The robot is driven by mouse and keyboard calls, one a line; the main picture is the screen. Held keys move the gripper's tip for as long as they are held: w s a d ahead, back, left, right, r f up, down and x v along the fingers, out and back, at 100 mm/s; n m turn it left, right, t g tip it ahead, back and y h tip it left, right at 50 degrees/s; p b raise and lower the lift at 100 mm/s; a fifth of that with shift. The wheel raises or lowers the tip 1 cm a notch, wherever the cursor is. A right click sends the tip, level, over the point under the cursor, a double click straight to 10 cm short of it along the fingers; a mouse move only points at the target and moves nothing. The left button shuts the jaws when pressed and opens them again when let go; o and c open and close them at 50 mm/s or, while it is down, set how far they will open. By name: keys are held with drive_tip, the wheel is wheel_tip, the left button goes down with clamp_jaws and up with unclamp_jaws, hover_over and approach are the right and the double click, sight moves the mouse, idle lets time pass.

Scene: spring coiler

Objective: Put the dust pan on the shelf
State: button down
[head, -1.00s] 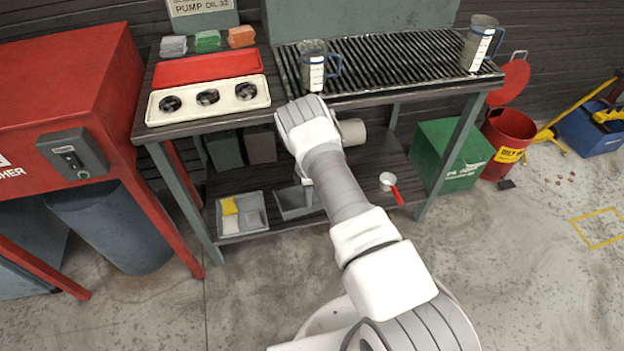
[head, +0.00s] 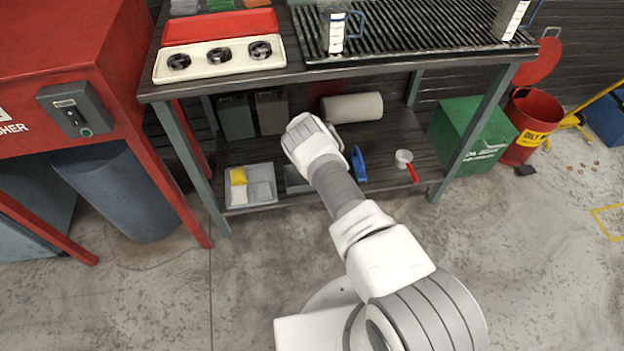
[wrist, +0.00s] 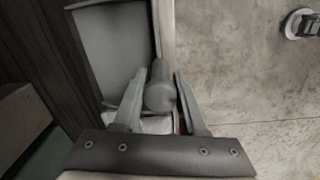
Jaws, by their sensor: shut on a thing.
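The grey dust pan (wrist: 112,45) fills the upper left of the wrist view. Its rounded grey handle (wrist: 159,92) lies between the two fingers of my gripper (wrist: 167,78), which is shut on it. In the head view the pan (head: 297,181) shows only partly, left of my wrist, at the front of the dark lower shelf (head: 400,135) under the bench. My wrist hides the handle and fingers there. I cannot tell whether the pan rests on the shelf or is held just above it.
A grey tray (head: 250,200) with yellow and white items sits left of the pan. A blue object (head: 358,165) and a white cup with a red handle (head: 405,162) are to its right. A paper roll (head: 352,107) lies behind. The bench's green-grey legs (head: 478,130) flank the shelf.

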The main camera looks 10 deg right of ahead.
drive_tip(key=shift+f, duration=0.9)
drive_tip(key=shift+c, duration=2.3)
unclamp_jaws()
